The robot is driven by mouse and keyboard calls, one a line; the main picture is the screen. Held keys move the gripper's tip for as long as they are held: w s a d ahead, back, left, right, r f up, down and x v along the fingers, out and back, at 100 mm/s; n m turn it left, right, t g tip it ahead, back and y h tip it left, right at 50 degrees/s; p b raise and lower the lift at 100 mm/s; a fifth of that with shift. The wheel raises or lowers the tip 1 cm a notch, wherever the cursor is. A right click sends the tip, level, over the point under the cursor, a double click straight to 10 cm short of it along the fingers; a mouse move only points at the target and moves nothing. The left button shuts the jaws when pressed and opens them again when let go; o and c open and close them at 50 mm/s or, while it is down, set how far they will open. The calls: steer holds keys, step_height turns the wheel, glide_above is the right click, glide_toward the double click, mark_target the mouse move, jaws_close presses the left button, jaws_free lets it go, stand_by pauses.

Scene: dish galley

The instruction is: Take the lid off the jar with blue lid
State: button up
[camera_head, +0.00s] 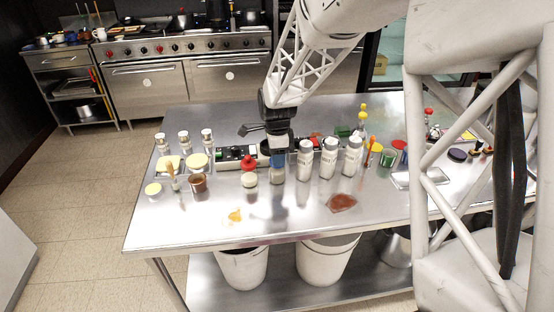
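A small pale jar (278,179) stands on the steel table in the middle of the front row. A dark blue part (279,159) shows right above it and looks like its blue lid. My gripper (278,150) points straight down over this jar. Its dark fingertips are at or just above the blue part. Whether they touch or grip it is too small to tell, and the finger gap cannot be made out. A similar jar with a red knobbed lid (249,163) stands close on the left.
Three white shakers (328,160) stand close on the right. A brown cup (198,183) and pale-topped containers are at the left. A black-and-white box (236,153) lies behind. A reddish flat piece (342,202) and an orange scrap (235,215) lie in front; the front edge is mostly clear.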

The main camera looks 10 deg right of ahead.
steer(key=shift+c, duration=0.8)
steer(key=shift+r, duration=0.3)
jaws_close()
steer(key=shift+r, duration=0.3)
steer(key=shift+s+r, duration=0.2)
steer(key=shift+r, duration=0.4)
steer(key=shift+s+r, duration=0.2)
steer(key=shift+r, duration=0.4)
steer(key=s+d+r, duration=0.1)
steer(key=s, duration=1.4)
steer(key=shift+d+r, duration=0.2)
steer(key=shift+d, duration=0.1)
steer(key=shift+s, duration=0.1)
